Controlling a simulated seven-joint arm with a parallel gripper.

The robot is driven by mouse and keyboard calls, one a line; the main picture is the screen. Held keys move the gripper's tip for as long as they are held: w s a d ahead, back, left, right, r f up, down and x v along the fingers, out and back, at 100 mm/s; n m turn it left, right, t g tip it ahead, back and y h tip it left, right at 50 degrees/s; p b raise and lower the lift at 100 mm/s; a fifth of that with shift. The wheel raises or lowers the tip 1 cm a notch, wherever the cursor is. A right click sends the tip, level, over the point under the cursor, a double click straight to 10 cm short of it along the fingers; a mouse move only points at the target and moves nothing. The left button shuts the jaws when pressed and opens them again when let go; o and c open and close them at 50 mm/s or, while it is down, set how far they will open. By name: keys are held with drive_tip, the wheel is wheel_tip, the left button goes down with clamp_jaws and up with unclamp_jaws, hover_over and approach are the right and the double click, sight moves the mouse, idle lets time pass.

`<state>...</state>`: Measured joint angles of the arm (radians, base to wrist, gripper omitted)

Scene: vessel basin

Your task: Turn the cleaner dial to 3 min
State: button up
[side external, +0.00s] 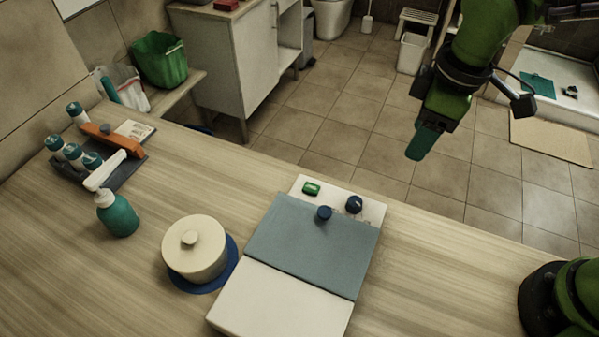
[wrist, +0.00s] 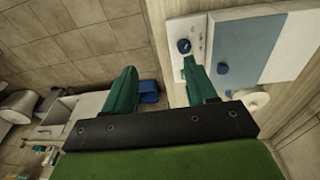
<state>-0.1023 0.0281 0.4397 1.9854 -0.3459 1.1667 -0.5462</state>
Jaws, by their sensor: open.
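The cleaner (side external: 279,296) is a pale box on the wooden counter with a blue-grey lid (side external: 312,245); a dark blue knob (side external: 323,213) stands on the lid. On its far pale strip sit a dark round dial (side external: 354,204) and a green button (side external: 311,188). In the wrist view the dial (wrist: 184,46) shows a light pointer mark; the minute markings are too small to read. My gripper (side external: 418,150) hangs above and to the right of the cleaner, apart from it. Its teal fingers (wrist: 160,68) are spread and empty; the dial lies near the right finger's tip in the picture.
A cream lidded pot (side external: 194,252) on a blue mat stands left of the cleaner. A teal pump bottle (side external: 118,215) and a dark tray (side external: 123,172) with several bottles are farther left. The counter's far edge runs behind the cleaner; tiled floor lies beyond.

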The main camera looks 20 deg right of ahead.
sight(355, 202)
drive_tip(key=w+a+n+g, duration=0.1)
drive_tip(key=w+a+n, duration=0.1)
drive_tip(key=a+n, duration=0.8)
drive_tip(key=f, duration=0.5)
drive_tip(key=d+f+n, duration=0.1)
drive_tip(key=f, duration=0.4)
drive_tip(key=d+f+n, duration=0.1)
drive_tip(key=f, duration=0.5)
drive_tip(key=shift+f+h, duration=0.1)
drive_tip(key=shift+h, duration=0.3)
drive_tip(key=c, duration=1.1)
drive_tip(key=shift+o, duration=0.2)
